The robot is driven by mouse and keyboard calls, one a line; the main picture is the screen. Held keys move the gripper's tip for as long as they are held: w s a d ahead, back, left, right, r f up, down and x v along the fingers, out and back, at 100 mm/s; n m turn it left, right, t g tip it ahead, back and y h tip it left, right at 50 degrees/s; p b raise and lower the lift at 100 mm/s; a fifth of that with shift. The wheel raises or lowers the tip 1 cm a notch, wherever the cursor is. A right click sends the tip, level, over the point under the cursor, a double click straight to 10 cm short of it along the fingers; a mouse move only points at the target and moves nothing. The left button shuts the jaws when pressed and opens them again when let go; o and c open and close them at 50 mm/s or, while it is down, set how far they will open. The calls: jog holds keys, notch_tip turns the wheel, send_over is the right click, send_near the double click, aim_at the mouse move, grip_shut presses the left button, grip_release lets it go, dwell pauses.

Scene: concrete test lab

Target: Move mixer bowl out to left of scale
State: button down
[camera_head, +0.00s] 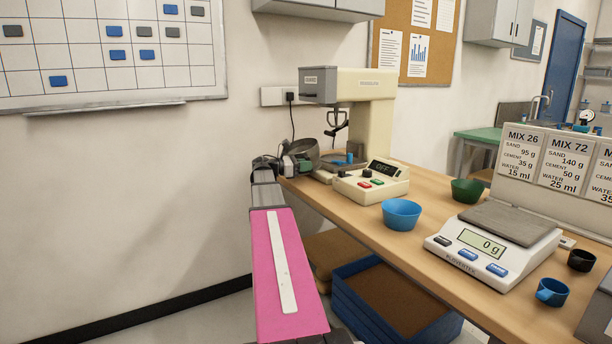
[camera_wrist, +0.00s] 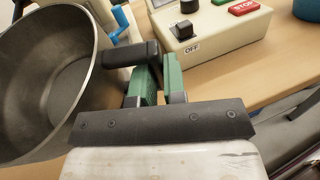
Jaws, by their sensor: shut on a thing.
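The grey metal mixer bowl (camera_head: 305,147) is at the left end of the bench, beside the cream mixer (camera_head: 378,112) and left of its beater. In the wrist view the bowl (camera_wrist: 42,85) fills the left side, and its inside looks empty. My gripper (camera_head: 297,165) is shut on the bowl's dark handle (camera_wrist: 128,54); its green fingers (camera_wrist: 158,80) show in the wrist view. The white scale (camera_head: 492,245) stands at the right of the bench and reads 0 g. Whether the bowl touches the mixer's base is unclear.
The mixer's control box (camera_head: 370,184) reads OFF. A blue bowl (camera_head: 401,214), a green bowl (camera_head: 467,190), a blue cup (camera_head: 552,291) and a black cup (camera_head: 581,260) stand on the bench (camera_head: 345,213). Bare bench lies between the blue bowl and the scale.

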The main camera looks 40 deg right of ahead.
jog(key=shift+f, duration=1.75)
jog(key=c, duration=1.2)
grip_release()
jog(key=shift+f, duration=0.1)
